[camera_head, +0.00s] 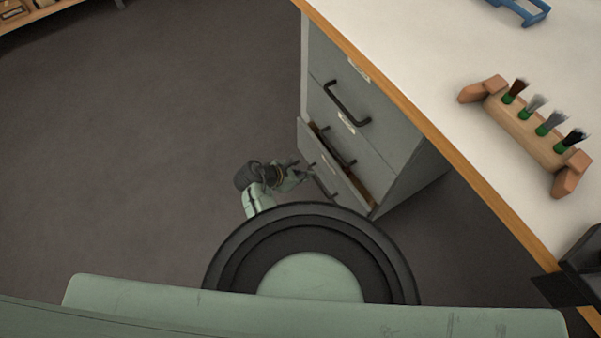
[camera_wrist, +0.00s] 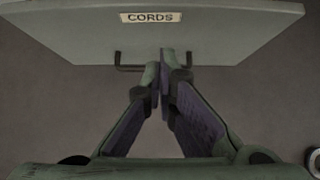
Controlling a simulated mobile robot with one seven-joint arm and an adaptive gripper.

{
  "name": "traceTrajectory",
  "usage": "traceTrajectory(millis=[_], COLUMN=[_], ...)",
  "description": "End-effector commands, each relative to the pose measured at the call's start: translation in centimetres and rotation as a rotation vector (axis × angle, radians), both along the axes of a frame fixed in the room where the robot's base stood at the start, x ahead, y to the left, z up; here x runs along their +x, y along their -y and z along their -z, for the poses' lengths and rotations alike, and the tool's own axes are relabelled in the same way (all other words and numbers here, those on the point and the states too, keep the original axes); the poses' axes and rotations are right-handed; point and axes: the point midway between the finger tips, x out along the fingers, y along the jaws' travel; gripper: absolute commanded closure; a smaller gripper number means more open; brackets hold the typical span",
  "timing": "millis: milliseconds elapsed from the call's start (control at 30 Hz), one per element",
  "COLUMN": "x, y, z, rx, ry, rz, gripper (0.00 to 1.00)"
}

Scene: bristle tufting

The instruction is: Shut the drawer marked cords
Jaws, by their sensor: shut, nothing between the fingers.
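The drawer marked CORDS (camera_wrist: 215,32) fills the top of the wrist view, with its label (camera_wrist: 150,17) above a dark bar handle (camera_wrist: 130,67). In the head view it is the lowest drawer (camera_head: 335,166) of the grey cabinet, standing partly open with its inside showing. My gripper (camera_wrist: 161,62) is shut and empty, its fingertips at the handle. I cannot tell whether they touch it. In the head view my gripper (camera_head: 308,171) is close to that drawer's front.
Two upper drawers (camera_head: 350,103) of the cabinet look shut. The white worktop (camera_head: 420,45) with a wooden edge overhangs the cabinet. A wooden rack (camera_head: 530,130) with several brushes stands on it. The floor (camera_head: 150,130) to the left is clear.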

Motion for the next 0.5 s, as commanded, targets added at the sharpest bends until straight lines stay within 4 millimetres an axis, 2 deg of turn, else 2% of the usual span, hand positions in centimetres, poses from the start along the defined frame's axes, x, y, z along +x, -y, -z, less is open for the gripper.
traceTrajectory(millis=[200, 300, 500], x=[1.9, 3.0, 4.0], y=[2.7, 4.1, 5.5], z=[3.4, 2.9, 3.0], rx=[0.000, 0.001, 0.001], ry=[-0.002, 0.001, 0.000], rz=[0.003, 0.004, 0.002], gripper=[1.00, 1.00, 1.00])
